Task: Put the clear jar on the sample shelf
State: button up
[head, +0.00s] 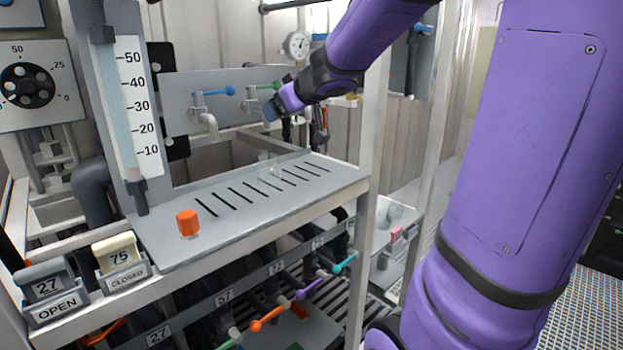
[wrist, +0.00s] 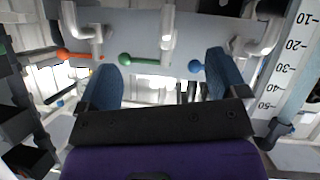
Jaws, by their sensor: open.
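A faint see-through shape that looks like the clear jar (head: 269,170) stands on the grey slotted bench top (head: 165,240) in the head view, near the back of the slots. My gripper (head: 273,110) is above and behind it, in front of the tap panel and apart from the jar. The wrist view shows my gripper (wrist: 165,80) with its two blue fingers spread and nothing between them. The jar is not seen in the wrist view. A lower grey shelf (head: 403,250) stands at the right behind the frame post; I cannot tell if it is the sample shelf.
An orange hexagonal piece (head: 187,222) sits at the bench's left front. Taps with a blue handle (head: 213,91) and a green handle (head: 268,86) project near my gripper. A white upright post (head: 368,190) borders the bench. A pink item (head: 397,234) is on the lower shelf.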

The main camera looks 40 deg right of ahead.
jog(key=s+a+r+m+g+h, duration=0.2)
jog(key=s+a+m+h, duration=0.15)
jog(key=s, duration=0.65)
jog(key=s+a+f+n+g+y, duration=0.1)
jog(key=s+a+f+g+y, duration=0.1)
jog(key=s+a+f, duration=0.2)
jog(key=s+a+f+g+y, duration=0.3)
jog(key=s+a, duration=0.5)
jog(key=s, duration=0.4)
jog(key=shift+f+n, duration=0.35)
jog(key=shift+f, duration=0.25)
jog(key=shift+w+d, duration=0.1)
